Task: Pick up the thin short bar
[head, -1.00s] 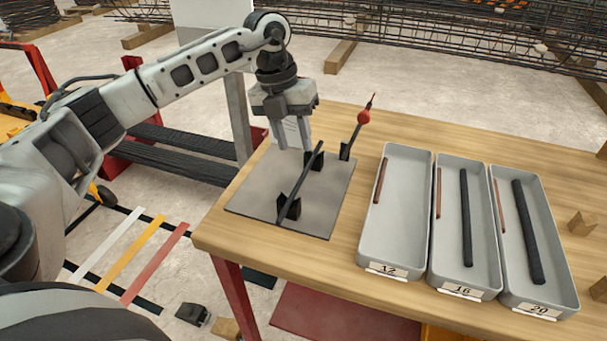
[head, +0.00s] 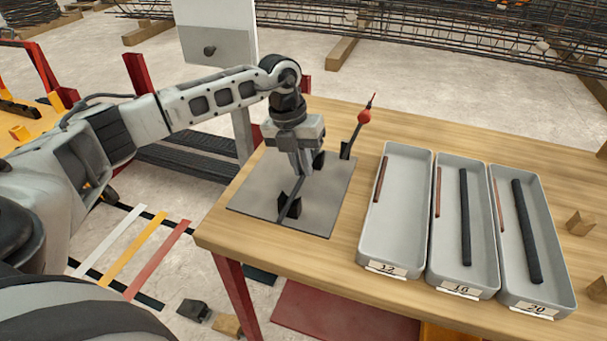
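A thin short dark bar (head: 299,186) lies across two black V-shaped rests on a grey plate (head: 258,193) on the wooden table. My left gripper (head: 303,173) points down over the middle of the bar, with its fingers at the bar's height. The fingers hide the middle of the bar and part of the far rest. I cannot tell whether they are shut on the bar or only around it. The near rest (head: 294,208) shows under the bar's near end. My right gripper is not in view.
Three grey trays stand to the right, labelled 12 (head: 388,268), 16 (head: 461,289) and 20 (head: 535,308). Trays 16 and 20 each hold a dark bar; tray 12 has none. Wooden blocks lie at the far right.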

